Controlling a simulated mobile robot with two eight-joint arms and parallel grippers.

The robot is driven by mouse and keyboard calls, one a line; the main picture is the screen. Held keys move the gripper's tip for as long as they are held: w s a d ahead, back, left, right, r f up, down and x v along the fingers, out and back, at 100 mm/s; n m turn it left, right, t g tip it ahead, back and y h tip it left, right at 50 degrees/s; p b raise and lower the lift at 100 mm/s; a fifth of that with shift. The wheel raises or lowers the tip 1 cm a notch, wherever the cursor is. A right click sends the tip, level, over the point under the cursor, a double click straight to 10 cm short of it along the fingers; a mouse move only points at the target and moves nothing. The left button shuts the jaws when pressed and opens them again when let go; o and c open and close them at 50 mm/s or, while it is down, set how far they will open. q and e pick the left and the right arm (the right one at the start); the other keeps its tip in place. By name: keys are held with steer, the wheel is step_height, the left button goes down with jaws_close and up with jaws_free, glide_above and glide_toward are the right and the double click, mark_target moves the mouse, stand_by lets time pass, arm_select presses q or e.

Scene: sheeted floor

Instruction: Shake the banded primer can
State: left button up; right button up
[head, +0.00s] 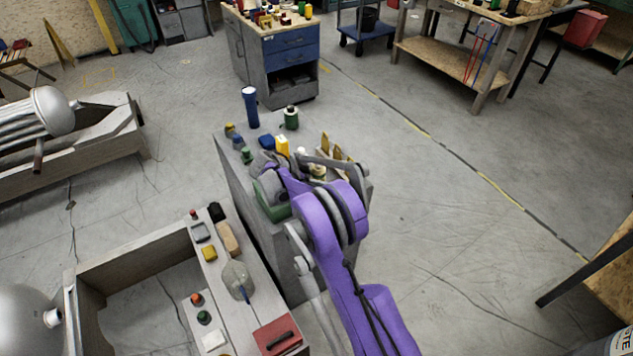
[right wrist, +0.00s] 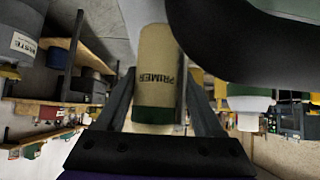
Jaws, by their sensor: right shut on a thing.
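The banded primer can (right wrist: 157,70) is beige with a green band and dark PRIMER lettering. In the right wrist view it sits between the two dark fingers of my right gripper, and the lettering appears upside down. My right gripper (head: 316,168) is shut on the can. In the head view it is over the top of the grey cabinet, and my purple arm and the gripper hide most of the can. From these frames I cannot tell whether the can touches the cabinet top. My left gripper is in neither view.
A blue cylinder (head: 251,108), a green bottle (head: 291,118) and several small items crowd the grey cabinet (head: 240,180). Open floor lies to the right.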

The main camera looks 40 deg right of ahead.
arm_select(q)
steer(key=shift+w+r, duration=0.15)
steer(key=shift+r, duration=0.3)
arm_select(e)
steer(key=shift+r, duration=0.9)
step_height(320, 180, up, 8)
steer(key=p, duration=0.3)
steer(key=shift+p, duration=0.4)
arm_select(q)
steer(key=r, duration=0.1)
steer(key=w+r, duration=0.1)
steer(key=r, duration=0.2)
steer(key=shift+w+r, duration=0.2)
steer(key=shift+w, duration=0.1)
